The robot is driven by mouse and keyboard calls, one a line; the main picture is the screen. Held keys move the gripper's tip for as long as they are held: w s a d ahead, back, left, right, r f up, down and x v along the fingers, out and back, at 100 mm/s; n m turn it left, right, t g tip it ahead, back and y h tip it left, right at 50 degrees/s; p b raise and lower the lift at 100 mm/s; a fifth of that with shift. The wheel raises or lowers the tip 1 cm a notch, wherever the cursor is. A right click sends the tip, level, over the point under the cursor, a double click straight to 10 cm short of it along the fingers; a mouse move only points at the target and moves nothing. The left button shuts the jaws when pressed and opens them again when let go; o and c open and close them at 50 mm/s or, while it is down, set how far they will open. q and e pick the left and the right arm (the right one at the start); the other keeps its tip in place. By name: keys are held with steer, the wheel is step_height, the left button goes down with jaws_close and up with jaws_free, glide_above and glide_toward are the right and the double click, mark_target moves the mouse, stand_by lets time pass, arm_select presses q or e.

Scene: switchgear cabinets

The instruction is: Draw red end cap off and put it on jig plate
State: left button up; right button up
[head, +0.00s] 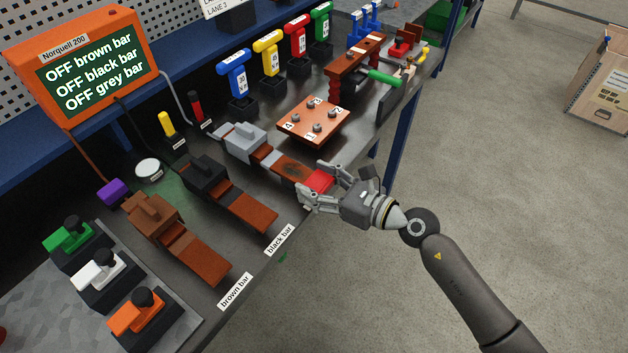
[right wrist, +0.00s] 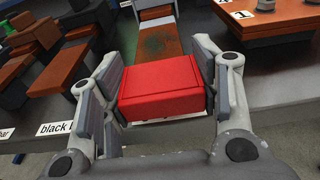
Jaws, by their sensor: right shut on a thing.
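The red end cap (head: 319,181) sits at the near end of the grey bar's copper strip (head: 292,170), by the bench edge. My right gripper (head: 327,189) is shut on the red cap, one finger on each side. The right wrist view shows the cap (right wrist: 160,88) between the finger pads, with the copper strip (right wrist: 158,40) running straight behind it; I cannot tell if the cap is still over the strip's end. No plate is labelled as the jig plate; an orange-brown plate with numbered studs (head: 313,121) stands behind the cap. My left gripper is not in view.
The black bar (head: 240,205) and brown bar (head: 195,250) lie left of the grey one. An orange screen (head: 85,65) reads "OFF brown bar, OFF black bar, OFF grey bar". Coloured handles (head: 270,58) stand at the back. Open floor lies right of the bench.

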steer(key=shift+f+v, duration=0.2)
steer(key=shift+v, duration=1.15)
steer(key=s+d+r, duration=0.4)
steer(key=d, duration=0.3)
steer(key=s+d+r, duration=0.4)
steer(key=s+d, duration=0.1)
steer(key=d, duration=0.3)
steer(key=shift+s, duration=0.15)
